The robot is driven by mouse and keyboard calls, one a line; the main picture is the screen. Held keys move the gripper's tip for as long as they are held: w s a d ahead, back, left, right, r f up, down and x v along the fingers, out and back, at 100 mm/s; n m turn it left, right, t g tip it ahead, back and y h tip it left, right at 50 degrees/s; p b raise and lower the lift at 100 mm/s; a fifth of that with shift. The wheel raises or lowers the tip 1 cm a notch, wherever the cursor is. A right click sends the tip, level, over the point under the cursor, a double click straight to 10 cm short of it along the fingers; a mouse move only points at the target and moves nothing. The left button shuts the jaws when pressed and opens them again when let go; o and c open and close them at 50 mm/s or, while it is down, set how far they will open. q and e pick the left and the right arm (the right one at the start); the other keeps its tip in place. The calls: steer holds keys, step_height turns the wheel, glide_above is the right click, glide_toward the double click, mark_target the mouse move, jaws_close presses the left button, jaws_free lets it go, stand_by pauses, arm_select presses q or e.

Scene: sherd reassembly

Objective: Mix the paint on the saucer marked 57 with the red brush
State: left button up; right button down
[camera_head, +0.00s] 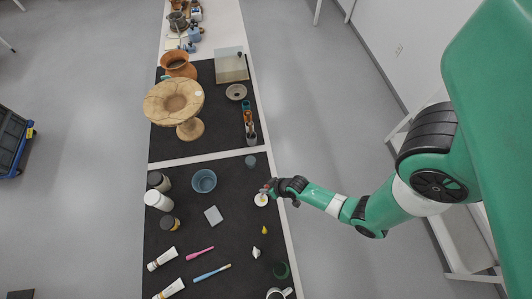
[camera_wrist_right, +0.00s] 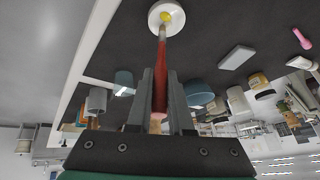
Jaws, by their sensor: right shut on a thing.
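A small white saucer (camera_head: 261,200) lies on the near dark mat, close to its right edge. It also shows at the top of the right wrist view (camera_wrist_right: 155,20), with yellow paint on it. No number can be read on it. My right gripper (camera_head: 270,187) is just above the saucer's far side, shut on the red brush (camera_wrist_right: 161,75). The brush extends from between the fingers towards the saucer, its tip (camera_wrist_right: 162,32) at the paint; whether it touches is unclear. My left gripper is not in view.
A blue-grey cup (camera_head: 250,160) stands beyond the saucer. A blue bowl (camera_head: 203,181), a grey block (camera_head: 213,215), jars (camera_head: 158,200), tubes and a pink stick (camera_head: 199,253) lie to the left.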

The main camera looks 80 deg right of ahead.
steer(key=shift+a, duration=0.1)
steer(key=shift+s+a+p, duration=0.35)
steer(key=shift+s+a, duration=0.25)
steer(key=shift+a, duration=0.35)
steer(key=shift+w+d, duration=0.3)
steer(key=shift+d, duration=0.25)
steer(key=shift+w+d, duration=0.25)
steer(key=shift+d, duration=0.3)
steer(key=shift+a, duration=0.15)
steer(key=shift+s+a, duration=0.1)
steer(key=shift+a, duration=0.9)
steer(key=shift+d, duration=0.1)
